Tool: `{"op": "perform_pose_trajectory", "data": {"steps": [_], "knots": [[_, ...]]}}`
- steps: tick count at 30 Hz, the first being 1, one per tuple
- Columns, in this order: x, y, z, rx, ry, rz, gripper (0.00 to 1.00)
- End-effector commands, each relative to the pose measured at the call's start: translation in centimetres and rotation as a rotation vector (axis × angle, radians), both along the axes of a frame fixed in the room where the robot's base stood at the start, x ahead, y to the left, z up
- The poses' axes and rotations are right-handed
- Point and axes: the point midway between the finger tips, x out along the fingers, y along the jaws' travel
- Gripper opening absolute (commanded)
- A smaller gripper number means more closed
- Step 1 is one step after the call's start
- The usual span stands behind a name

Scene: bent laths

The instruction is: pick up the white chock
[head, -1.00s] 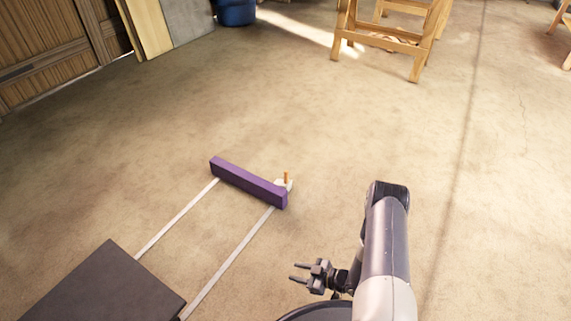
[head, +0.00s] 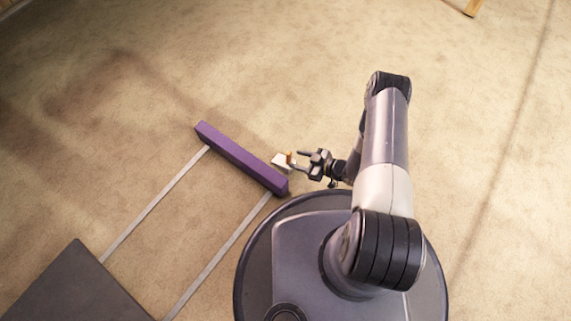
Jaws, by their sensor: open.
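The white chock (head: 281,161) is a small white block with an orange peg (head: 291,156) standing on it. It lies on the floor just behind the right end of a purple bar (head: 240,159). My gripper (head: 299,160) is open. Its fingers point left and reach to the chock's right side, near the orange peg. I cannot tell from this view whether the fingers are around the peg or still above it.
Two pale laths (head: 155,205) run along the floor from the purple bar to a dark grey slab (head: 75,291) at the lower left. The floor behind the bar is clear. A piece of wooden frame (head: 470,6) shows at the top right edge.

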Motion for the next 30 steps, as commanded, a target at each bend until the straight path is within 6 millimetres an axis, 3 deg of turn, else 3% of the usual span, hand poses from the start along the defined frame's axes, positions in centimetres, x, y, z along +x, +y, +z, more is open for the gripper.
{"op": "perform_pose_trajectory", "data": {"steps": [19, 28, 30], "knots": [[2.7, 5.3, -2.7, -0.001, -0.001, 0.003, 0.45], [2.9, 5.7, -2.6, 0.000, 0.000, -0.001, 0.45], [2.9, 5.7, -2.6, 0.000, 0.000, -0.001, 0.41]]}}
